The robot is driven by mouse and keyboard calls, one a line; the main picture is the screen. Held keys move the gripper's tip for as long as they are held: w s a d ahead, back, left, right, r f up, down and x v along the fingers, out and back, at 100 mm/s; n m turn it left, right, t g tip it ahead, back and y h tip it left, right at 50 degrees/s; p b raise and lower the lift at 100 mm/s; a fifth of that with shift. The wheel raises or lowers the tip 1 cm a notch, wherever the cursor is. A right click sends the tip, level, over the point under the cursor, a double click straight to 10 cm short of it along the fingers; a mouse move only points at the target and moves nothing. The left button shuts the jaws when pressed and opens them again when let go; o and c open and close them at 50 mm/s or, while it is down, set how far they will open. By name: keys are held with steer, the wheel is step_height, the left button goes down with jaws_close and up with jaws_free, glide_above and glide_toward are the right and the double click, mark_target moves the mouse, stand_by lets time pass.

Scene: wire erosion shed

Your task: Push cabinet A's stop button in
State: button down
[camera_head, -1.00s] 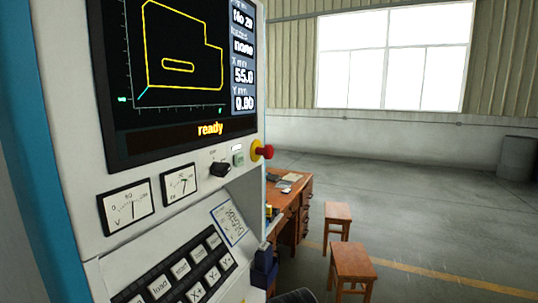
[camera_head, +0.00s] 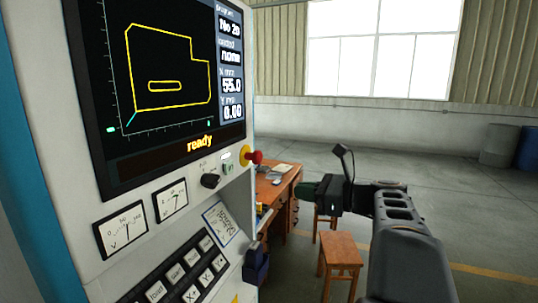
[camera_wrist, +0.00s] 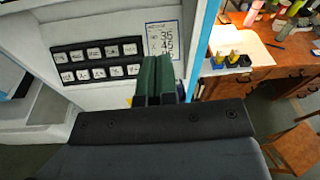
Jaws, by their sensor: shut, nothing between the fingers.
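The stop button (camera_head: 255,157) is a red mushroom head on a yellow collar. It sits at the right edge of the cabinet's control panel (camera_head: 190,203) in the head view and stands out from the panel. My gripper (camera_head: 306,192) is to the right of the button and a little lower in the picture, apart from it. In the wrist view its two green fingers (camera_wrist: 156,72) are together with nothing between them, in front of the lower panel and its keys (camera_wrist: 97,60). The button does not show in the wrist view. No cabinet letter is readable.
A black knob (camera_head: 210,181) and a small green button (camera_head: 228,168) sit left of the stop button. The screen (camera_head: 165,85) reads "ready". A wooden desk (camera_head: 275,188) and stools (camera_head: 340,250) stand beyond the cabinet. Open floor lies to the right.

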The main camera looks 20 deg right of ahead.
mark_target(260, 158)
steer(key=d+r+m+t, duration=0.1)
steer(key=d+r, duration=0.1)
steer(key=s+d+r+m+t, duration=0.1)
steer(key=r, duration=0.1)
steer(key=shift+d+r, duration=0.1)
steer(key=shift+d, duration=0.3)
steer(key=p+x, duration=0.4)
steer(key=x, duration=1)
steer(key=shift+r, duration=0.15)
steer(key=shift+w, duration=0.1)
